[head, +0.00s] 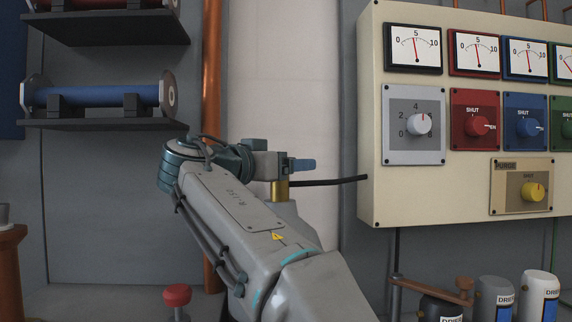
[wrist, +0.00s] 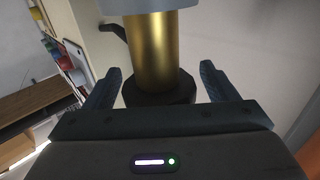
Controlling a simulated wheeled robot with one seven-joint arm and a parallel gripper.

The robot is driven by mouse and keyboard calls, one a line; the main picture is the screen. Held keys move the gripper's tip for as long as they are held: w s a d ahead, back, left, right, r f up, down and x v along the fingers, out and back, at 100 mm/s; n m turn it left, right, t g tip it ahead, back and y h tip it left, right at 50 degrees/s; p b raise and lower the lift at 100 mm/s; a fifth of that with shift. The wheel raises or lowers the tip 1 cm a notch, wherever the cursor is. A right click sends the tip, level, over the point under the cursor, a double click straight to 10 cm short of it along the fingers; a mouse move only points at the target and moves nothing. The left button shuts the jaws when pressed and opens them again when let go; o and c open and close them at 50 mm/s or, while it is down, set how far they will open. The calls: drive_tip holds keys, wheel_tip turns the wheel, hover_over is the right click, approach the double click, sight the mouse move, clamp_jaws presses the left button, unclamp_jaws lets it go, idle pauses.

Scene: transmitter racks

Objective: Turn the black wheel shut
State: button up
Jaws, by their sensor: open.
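The black wheel (wrist: 160,90) shows in the wrist view as a dark faceted knob at the end of a brass cylinder (wrist: 152,48). My gripper (wrist: 161,72) is open, with one blue finger on each side of the wheel and brass. A gap shows on both sides; the right one looks wider. The wheel's near part is hidden by the gripper body. In the head view my gripper (head: 292,165) is just above the brass cylinder (head: 281,190), and the wheel cannot be made out there.
Shelves with a blue cylinder (head: 95,95) are at left. A red knob (head: 177,295) and several bottles (head: 497,300) stand low in front.

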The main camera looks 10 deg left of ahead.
drive_tip(key=p+v, duration=0.1)
drive_tip(key=v, duration=1.2)
drive_tip(key=shift+s, duration=0.1)
